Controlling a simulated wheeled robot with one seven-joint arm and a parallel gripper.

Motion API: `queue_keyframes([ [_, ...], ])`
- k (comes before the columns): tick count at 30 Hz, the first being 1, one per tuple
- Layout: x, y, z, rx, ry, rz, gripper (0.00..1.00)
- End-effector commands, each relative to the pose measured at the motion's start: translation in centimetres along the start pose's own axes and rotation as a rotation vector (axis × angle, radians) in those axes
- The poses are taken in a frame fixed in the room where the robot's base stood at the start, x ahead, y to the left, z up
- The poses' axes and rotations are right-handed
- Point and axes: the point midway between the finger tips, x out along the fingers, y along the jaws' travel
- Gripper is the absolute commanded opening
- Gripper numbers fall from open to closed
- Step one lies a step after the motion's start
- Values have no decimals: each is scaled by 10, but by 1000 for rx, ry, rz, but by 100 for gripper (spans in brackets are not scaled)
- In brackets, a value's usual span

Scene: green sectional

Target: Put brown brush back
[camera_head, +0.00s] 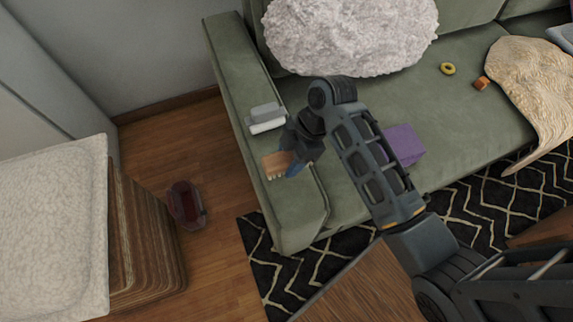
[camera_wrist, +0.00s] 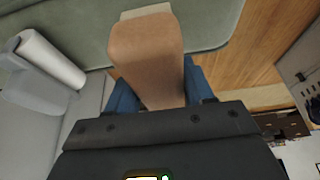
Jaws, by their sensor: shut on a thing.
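The brown brush (camera_head: 276,164) is a brown block with pale bristles along its lower edge in the head view. My gripper (camera_head: 291,164) is shut on it, above or at the left armrest of the green sofa (camera_head: 296,226); I cannot tell whether it touches the armrest. In the wrist view the brush (camera_wrist: 147,55) fills the middle, with my gripper's blue fingers (camera_wrist: 158,92) on either side of it. A pale strip of bristle shows at its far end.
A grey and white lint roller or brush (camera_head: 266,117) lies on the armrest. A dark red bin-like container (camera_head: 187,204) stands on the wood floor. A white-topped wooden side table (camera_head: 60,230) is at left. A purple box (camera_head: 404,144) and a fluffy white cushion (camera_head: 350,35) are on the sofa.

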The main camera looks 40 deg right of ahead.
Motion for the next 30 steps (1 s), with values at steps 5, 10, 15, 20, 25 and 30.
queue_keyframes([
  [5, 11, -1, -4, 2, 0, -1, 14],
  [10, 33, -1, 6, 3, -1, -1, 14],
  [15, 44, -1, 11, 1, -1, 1, 14],
  [20, 44, -1, 11, 1, -1, 1, 14],
  [25, 47, -1, 12, 1, -1, 1, 14],
  [30, 46, -1, 12, 1, -1, 1, 68],
])
